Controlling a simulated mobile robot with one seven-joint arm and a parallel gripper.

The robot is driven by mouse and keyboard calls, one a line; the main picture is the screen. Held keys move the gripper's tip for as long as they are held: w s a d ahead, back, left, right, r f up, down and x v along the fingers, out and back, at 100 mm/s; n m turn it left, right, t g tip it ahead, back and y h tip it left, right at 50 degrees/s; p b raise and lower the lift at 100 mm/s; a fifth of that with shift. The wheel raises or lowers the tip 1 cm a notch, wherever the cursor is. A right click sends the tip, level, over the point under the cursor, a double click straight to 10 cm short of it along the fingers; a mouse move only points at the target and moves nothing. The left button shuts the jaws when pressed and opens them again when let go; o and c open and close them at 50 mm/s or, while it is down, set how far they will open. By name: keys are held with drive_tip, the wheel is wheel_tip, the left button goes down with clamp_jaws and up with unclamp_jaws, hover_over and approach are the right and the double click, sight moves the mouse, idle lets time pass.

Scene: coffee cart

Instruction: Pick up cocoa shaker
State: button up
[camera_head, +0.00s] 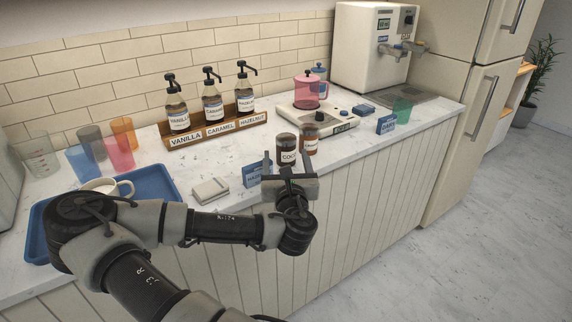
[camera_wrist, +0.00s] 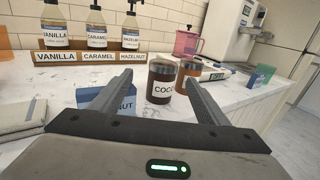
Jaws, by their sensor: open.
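The cocoa shaker (camera_head: 286,149) is a dark brown jar with a white label reading "COCO". It stands upright on the white counter near the front edge. In the wrist view the cocoa shaker (camera_wrist: 161,82) shows ahead, between my fingers in the picture. A second shaker (camera_head: 309,139), orange-brown, stands close behind it to the right; in the wrist view this shaker (camera_wrist: 188,73) is partly hidden by the cocoa shaker and my right finger. My gripper (camera_head: 290,165) is open and empty, in front of the cocoa shaker and apart from it.
A folded cloth (camera_head: 210,190) lies further left. The syrup rack (camera_head: 215,130) stands behind. A scale (camera_head: 330,124) with a pink pitcher (camera_head: 306,92) is back right.

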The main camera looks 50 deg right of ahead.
sight(287, 146)
drive_tip(key=shift+s+d+f+b, duration=0.1)
drive_tip(key=shift+d+f+b, duration=0.05)
drive_tip(key=shift+f+b, duration=0.3)
drive_tip(key=shift+w+d+r+p, duration=0.35)
drive_tip(key=shift+w+d+r, duration=0.05)
drive_tip(key=shift+w+d, duration=0.4)
drive_tip(key=shift+b+x, duration=0.45)
drive_tip(key=shift+x, duration=2.25)
drive_tip(key=shift+s+d, duration=0.1)
drive_tip(key=shift+d, duration=0.05)
